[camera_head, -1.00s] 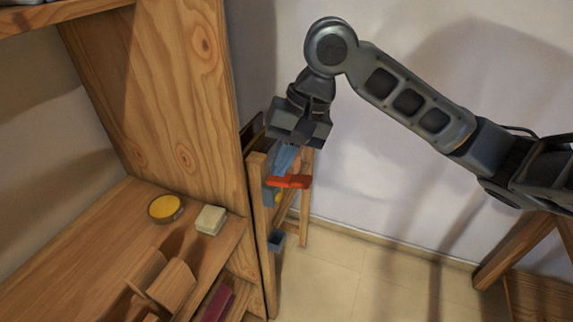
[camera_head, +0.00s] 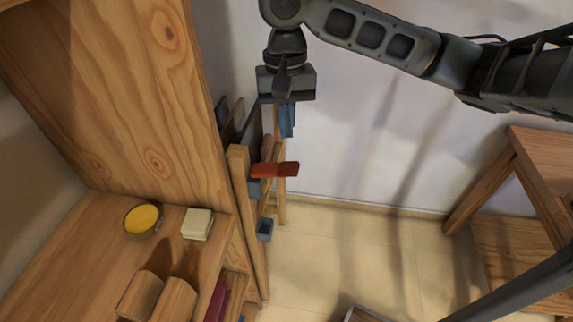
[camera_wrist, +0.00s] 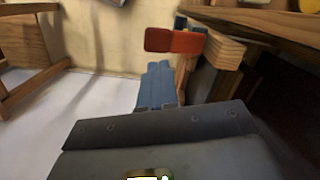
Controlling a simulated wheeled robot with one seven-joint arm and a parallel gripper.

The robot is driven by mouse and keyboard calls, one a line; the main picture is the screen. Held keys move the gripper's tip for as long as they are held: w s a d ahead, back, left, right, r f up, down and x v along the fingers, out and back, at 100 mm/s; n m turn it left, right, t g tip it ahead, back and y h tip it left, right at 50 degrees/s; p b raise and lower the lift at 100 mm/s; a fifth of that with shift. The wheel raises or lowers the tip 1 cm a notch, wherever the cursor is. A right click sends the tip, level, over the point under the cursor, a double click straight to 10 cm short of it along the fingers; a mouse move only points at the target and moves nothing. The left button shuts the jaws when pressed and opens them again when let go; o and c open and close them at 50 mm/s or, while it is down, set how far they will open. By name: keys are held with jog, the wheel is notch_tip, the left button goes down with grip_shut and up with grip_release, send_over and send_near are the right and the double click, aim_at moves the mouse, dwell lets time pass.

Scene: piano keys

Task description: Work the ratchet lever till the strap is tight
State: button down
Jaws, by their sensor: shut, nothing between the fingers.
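The red lever (camera_head: 275,170) juts out to the right from the narrow wooden frame (camera_head: 243,200) beside the shelf. I take it to be the ratchet lever. In the wrist view the red lever (camera_wrist: 175,41) shows beyond my fingertips, with dark blue parts behind it. My gripper (camera_head: 287,132) has blue fingers that point down, shut together and empty. It is above the lever, apart from it in the head view. The wrist view shows the closed fingers (camera_wrist: 155,68) just short of the lever in the picture. I cannot make out the strap or how tight it is.
A tall wooden shelf panel (camera_head: 140,80) stands left of the frame. On its lower board are a yellow-filled bowl (camera_head: 143,218) and a pale block (camera_head: 197,224). A small blue cup-like piece (camera_head: 265,229) is low on the frame. Open floor (camera_head: 350,250) lies right.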

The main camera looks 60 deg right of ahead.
aim_at(287, 164)
jog(key=shift+s+a+f+b, duration=0.15)
jog(key=shift+f+b, duration=1.2)
jog(key=shift+f, duration=0.3)
jog(key=shift+s+a+f+b, duration=0.1)
jog(key=shift+a+f+b, duration=0.05)
jog(key=shift+f+b, duration=1.3)
jog(key=shift+f, duration=0.15)
jog(key=shift+f, duration=0.1)
jog(key=shift+f+b, duration=0.8)
jog(key=shift+f, duration=0.95)
jog(key=shift+w+d+r+p, duration=0.3)
jog(key=shift+w+d+p, duration=0.2)
jog(key=shift+d, duration=0.1)
jog(key=shift+w+d+r+p, duration=0.25)
jog(key=shift+w+d+p, duration=0.2)
jog(key=shift+d, duration=0.15)
notch_tip(287, 164, up, 8)
jog(key=shift+w+d, duration=0.25)
jog(key=shift+d, duration=0.05)
